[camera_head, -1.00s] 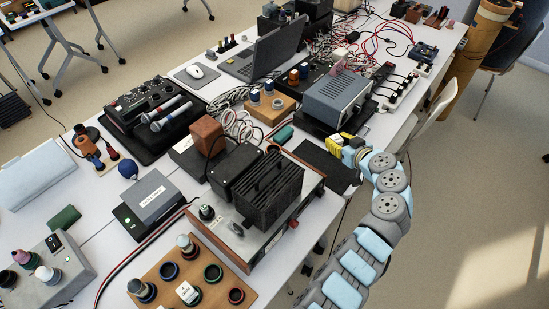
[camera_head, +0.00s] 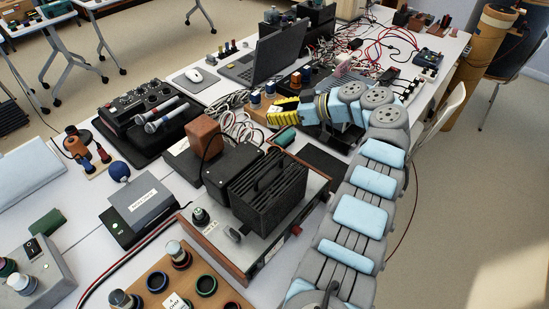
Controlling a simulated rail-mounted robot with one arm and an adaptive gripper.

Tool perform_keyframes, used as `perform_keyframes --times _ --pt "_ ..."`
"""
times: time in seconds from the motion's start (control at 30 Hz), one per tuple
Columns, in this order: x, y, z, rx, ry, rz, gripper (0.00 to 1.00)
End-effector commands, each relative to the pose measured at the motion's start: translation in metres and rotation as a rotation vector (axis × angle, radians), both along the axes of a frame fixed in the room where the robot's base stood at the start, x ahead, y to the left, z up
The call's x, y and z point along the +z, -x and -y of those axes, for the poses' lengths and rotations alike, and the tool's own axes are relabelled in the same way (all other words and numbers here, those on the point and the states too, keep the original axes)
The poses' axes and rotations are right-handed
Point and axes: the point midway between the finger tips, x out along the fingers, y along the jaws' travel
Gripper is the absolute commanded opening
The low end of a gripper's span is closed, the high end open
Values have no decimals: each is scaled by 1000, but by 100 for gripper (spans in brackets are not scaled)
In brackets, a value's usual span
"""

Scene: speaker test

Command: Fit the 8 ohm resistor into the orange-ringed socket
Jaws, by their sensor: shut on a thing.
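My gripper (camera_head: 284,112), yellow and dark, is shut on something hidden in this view. It is over or in front of a wooden block (camera_head: 258,114) at mid-table and covers much of it. Two dark blue and grey cylinders (camera_head: 255,97) stand at that block's left and back. At the front, a wooden board (camera_head: 141,285) holds capped cylinders (camera_head: 178,252), a white card and sockets ringed in blue, green (camera_head: 206,285) and red (camera_head: 233,307). I cannot read an 8 ohm marking, nor pick out an orange ring for certain.
A black finned unit (camera_head: 270,187) on a wood-edged case stands between my arm and the front board. A microphone mixer (camera_head: 145,110), a laptop (camera_head: 266,52) and tangled cables (camera_head: 235,127) crowd the table. A black mat (camera_head: 324,161) lies bare beside my arm.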

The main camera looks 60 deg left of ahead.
Motion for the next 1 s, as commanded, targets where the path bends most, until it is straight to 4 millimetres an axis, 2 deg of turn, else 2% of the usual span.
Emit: perform_keyframes --times 0.17,0.5,0.67,0.9,1.0 --pt "-1 4 -1 17 0 2 0" --pt "-53 4 -1 13 1 1 0" --pt "-65 3 -1 13 1 1 0" --pt "-94 4 -1 15 1 1 0" --pt "-97 4 -1 15 0 3 0"
